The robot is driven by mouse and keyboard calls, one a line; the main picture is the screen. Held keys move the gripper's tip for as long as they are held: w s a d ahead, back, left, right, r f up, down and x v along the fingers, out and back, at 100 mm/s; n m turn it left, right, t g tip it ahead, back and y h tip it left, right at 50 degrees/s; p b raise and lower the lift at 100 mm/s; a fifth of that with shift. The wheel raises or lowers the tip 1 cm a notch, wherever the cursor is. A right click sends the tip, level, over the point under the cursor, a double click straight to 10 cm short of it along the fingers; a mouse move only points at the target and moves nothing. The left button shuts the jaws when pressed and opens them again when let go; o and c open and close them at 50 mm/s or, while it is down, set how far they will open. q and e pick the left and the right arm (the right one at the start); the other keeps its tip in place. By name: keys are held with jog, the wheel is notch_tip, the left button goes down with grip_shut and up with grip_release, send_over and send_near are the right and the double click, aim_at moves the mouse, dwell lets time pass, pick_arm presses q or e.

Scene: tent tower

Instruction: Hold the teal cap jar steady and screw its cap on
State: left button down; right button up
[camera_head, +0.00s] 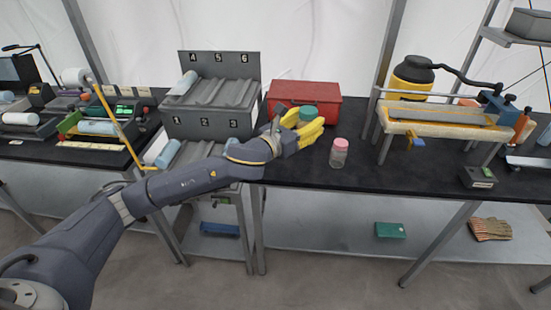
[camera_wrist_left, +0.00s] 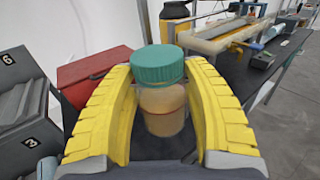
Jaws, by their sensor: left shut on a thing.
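The teal cap (camera_head: 308,113) shows at my left gripper (camera_head: 306,130) in the head view. In the left wrist view, the teal cap (camera_wrist_left: 158,66) sits on top of a clear jar (camera_wrist_left: 164,112) with pale orange-brown contents. The yellow fingers of my left gripper (camera_wrist_left: 165,105) are on both sides of the jar body, below the cap, shut on it. The jar looks upright. I cannot tell how tightly the cap sits. In the head view the fingers hide most of the jar body. My right gripper is in neither view.
A pink-capped jar (camera_head: 339,155) stands on the black table (camera_head: 390,195), right of my left gripper. A red box (camera_head: 303,92) is behind. A grey numbered rack (camera_head: 207,122) stands to the left, and a padded stand (camera_head: 440,118) to the right.

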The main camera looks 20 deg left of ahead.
pick_arm(q)
jog(key=w+a+r+n+t+y, duration=0.1)
jog(key=w+a+n+y, duration=0.4)
jog(key=a, duration=0.7)
jog(key=w+r+y, duration=0.1)
jog(key=w+y, duration=0.1)
jog(key=w, duration=0.2)
jog(key=shift+w+a+r+t, duration=0.15)
jog(key=shift+w+r+t, duration=0.15)
jog(key=shift+w, duration=0.1)
jog(key=shift+f, duration=0.1)
notch_tip(320, 180, down, 16)
jog(key=shift+r, duration=0.2)
jog(key=shift+f, duration=2.2)
jog(key=shift+f, duration=0.1)
jog(key=c, duration=0.6)
grip_release()
